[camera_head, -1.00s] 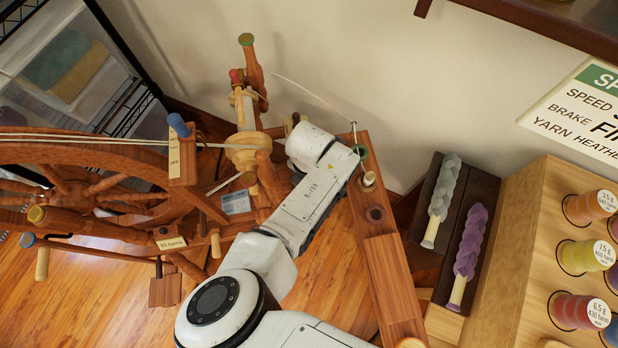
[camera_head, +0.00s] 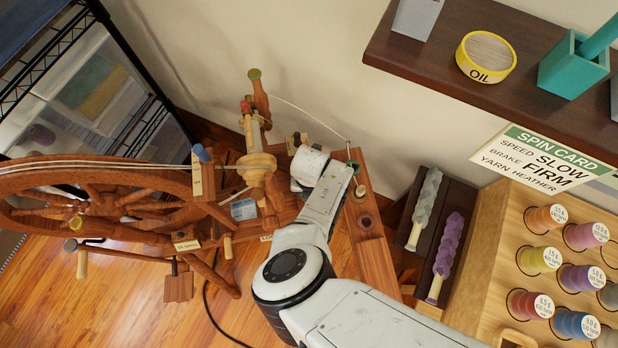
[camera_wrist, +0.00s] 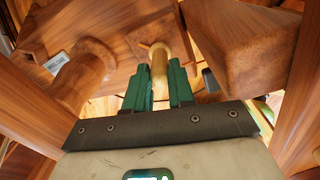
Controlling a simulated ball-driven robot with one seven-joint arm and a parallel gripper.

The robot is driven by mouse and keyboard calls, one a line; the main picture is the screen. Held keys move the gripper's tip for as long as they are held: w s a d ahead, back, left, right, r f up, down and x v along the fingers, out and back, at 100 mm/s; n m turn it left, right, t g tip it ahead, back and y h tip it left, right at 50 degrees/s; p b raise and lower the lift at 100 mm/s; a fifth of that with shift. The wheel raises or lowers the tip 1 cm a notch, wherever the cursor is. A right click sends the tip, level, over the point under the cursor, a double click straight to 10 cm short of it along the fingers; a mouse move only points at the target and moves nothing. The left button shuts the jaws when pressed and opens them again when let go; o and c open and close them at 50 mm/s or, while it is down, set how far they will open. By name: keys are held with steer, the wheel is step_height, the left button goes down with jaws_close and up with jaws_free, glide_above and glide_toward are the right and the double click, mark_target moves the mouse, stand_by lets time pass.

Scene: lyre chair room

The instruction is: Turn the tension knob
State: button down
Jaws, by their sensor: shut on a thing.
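The wooden spinning wheel (camera_head: 110,171) fills the left of the head view. In the wrist view my gripper (camera_wrist: 159,70) has green fingers closed on either side of a pale wooden peg-like knob (camera_wrist: 158,55), which sticks out of a brown wooden part. In the head view my wrist covers the fingertips and this knob, beside the wheel's upright parts. A blue-topped knob (camera_head: 201,153) stands on a labelled post left of my wrist. I cannot read a label that names the gripped knob.
Thick wooden parts (camera_wrist: 250,50) crowd both sides of my gripper. A spin card (camera_head: 535,160) reads speed slow, brake firm, yarn heather. A rack of coloured spools (camera_head: 540,260) stands at right, below a dark shelf (camera_head: 430,65). Purple and grey fibre rolls (camera_head: 448,245) lie between.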

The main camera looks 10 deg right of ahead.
stand_by(0.3)
steer(key=c, duration=1)
jaws_free()
steer(key=shift+o, duration=0.2)
steer(key=shift+r, duration=0.1)
step_height(320, 180, up, 11)
steer(key=p, duration=0.4)
steer(key=shift+f, duration=0.2)
